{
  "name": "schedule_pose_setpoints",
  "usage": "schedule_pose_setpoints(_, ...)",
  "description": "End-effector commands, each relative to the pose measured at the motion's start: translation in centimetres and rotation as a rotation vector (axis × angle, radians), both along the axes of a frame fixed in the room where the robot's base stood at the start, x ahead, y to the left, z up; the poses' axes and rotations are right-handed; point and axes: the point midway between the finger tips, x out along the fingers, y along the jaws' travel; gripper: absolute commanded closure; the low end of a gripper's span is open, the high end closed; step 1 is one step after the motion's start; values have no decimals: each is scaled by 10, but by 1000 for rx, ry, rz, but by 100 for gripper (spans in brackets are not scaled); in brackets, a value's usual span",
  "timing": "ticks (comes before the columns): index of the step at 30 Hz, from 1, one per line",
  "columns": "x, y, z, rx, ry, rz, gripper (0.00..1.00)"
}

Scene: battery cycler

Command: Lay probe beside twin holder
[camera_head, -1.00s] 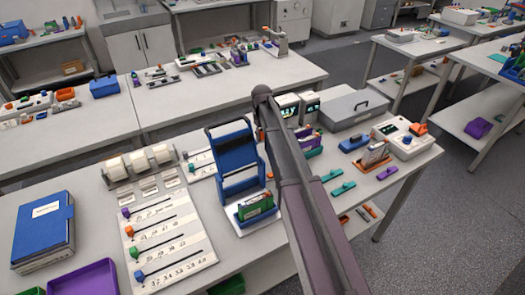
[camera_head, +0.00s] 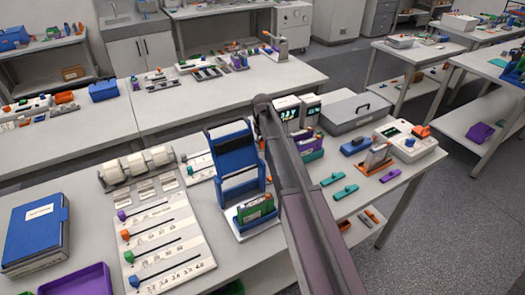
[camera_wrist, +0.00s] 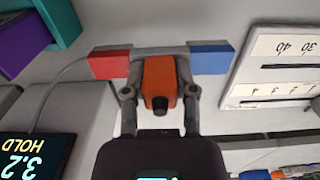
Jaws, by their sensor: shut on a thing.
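The probe (camera_wrist: 160,78) has an orange body with a dark tip, a red block on its left and a blue block on its right; a grey cable runs off to the left. My gripper (camera_wrist: 161,92) is shut on the orange body in the wrist view. The twin holder appears to be the teal and purple pair of slots (camera_head: 311,152) right of my arm in the head view; it also shows at the upper left of the wrist view (camera_wrist: 60,22), clear of the probe. In the head view my arm hides gripper and probe. I cannot tell whether the probe touches the table.
A meter reading 3.2 HOLD (camera_wrist: 32,157) stands close at the lower left of the wrist view. A white slotted plate (camera_wrist: 285,65) lies to the right. The blue stand (camera_head: 236,165), grey case (camera_head: 355,112) and orange rack (camera_head: 376,158) crowd the bench. Bare bench lies above the probe.

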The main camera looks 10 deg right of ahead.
Motion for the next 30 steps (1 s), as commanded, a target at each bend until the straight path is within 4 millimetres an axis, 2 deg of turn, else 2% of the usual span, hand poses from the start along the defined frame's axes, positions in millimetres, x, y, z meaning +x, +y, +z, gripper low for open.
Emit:
schedule_pose_setpoints(3,0,0,-14,0,0,0,100)
schedule_pose_setpoints(9,0,0,-27,0,0,0,100)
schedule_pose_setpoints(27,0,0,-32,0,0,0,100)
schedule_pose_setpoints(28,0,0,-31,0,0,0,58)
schedule_pose_setpoints(30,0,0,-31,0,0,0,37)
